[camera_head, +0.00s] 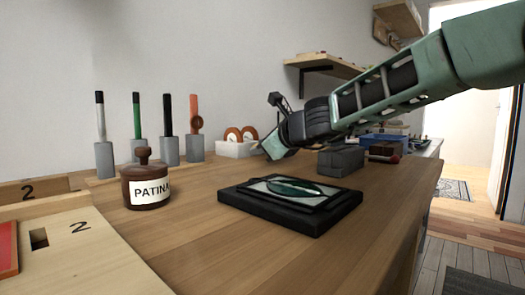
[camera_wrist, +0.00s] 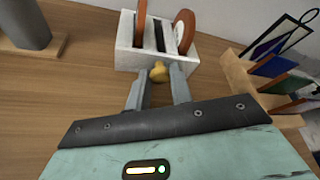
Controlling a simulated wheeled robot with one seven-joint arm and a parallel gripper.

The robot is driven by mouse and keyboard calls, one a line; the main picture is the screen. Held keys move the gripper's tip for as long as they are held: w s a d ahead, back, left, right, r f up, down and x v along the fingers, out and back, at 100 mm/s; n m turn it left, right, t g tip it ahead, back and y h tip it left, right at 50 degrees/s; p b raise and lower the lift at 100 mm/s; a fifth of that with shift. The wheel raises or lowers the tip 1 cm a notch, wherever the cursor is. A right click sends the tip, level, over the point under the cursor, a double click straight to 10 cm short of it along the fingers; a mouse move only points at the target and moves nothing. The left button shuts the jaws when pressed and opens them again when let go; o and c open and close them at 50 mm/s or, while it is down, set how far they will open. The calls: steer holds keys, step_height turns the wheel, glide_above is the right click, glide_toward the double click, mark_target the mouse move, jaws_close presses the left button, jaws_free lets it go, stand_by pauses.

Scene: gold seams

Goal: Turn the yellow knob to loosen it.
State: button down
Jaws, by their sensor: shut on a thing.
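The yellow knob (camera_wrist: 158,71) sits on the near face of a white block (camera_wrist: 130,58) in the wrist view. Two brown rings stand up from this block. My gripper (camera_wrist: 159,76) has one finger on each side of the knob and is shut on it. In the head view my gripper (camera_head: 274,147) is low over the table, at the right side of the white block (camera_head: 236,150). The knob is hidden there.
A dark pad with a green oval piece (camera_head: 292,189) lies in front of my arm. A brown PATINA jar (camera_head: 146,184) and several upright tools in grey holders (camera_head: 195,149) stand left. Grey blocks (camera_head: 341,161) stand right. In the wrist view, a wooden rack (camera_wrist: 262,82) is at right.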

steer(key=c, duration=1.2)
jaws_free()
steer(key=shift+c, duration=0.2)
steer(key=shift+p, duration=0.3)
